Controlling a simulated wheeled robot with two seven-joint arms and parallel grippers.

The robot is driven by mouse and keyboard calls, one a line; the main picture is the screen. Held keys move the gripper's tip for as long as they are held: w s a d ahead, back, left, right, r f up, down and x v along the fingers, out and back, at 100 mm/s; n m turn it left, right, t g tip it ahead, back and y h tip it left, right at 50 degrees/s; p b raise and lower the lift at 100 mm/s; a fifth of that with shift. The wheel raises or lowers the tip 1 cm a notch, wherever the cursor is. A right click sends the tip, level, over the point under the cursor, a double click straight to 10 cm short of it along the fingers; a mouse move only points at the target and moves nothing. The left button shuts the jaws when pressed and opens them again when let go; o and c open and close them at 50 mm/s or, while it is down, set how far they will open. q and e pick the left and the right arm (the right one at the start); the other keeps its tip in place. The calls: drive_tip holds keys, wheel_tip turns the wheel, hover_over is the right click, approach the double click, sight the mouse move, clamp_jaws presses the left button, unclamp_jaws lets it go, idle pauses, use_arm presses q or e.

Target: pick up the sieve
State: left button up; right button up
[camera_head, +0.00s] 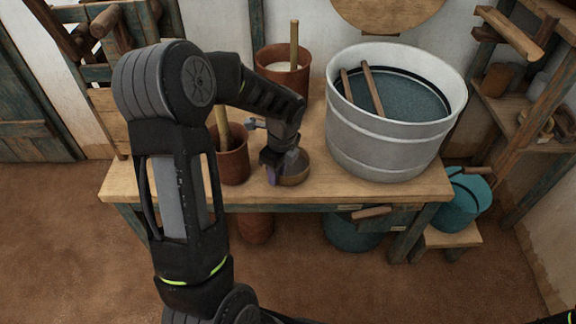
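A small round tan-rimmed vessel, which looks like the sieve (296,180), sits near the front edge of the wooden table, left of the big grey tub. My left arm reaches over the table from the left. My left gripper (273,170) points down at the sieve's left side and covers part of it. One fingertip shows beside the rim. I cannot tell whether the fingers touch or grip it. My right gripper is not in view; only a bit of dark arm shows at the bottom right corner.
A large grey tub (380,151) with dark liquid and wooden sticks fills the table's right. Two brown pots with sticks stand behind (270,62) and left (236,165) of my gripper. A teal bucket (464,205) stands on a stool at right. The table front (340,190) is clear.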

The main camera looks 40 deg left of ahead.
use_arm(q)
clamp_jaws()
drive_tip(key=shift+s, duration=0.1)
idle(1.0)
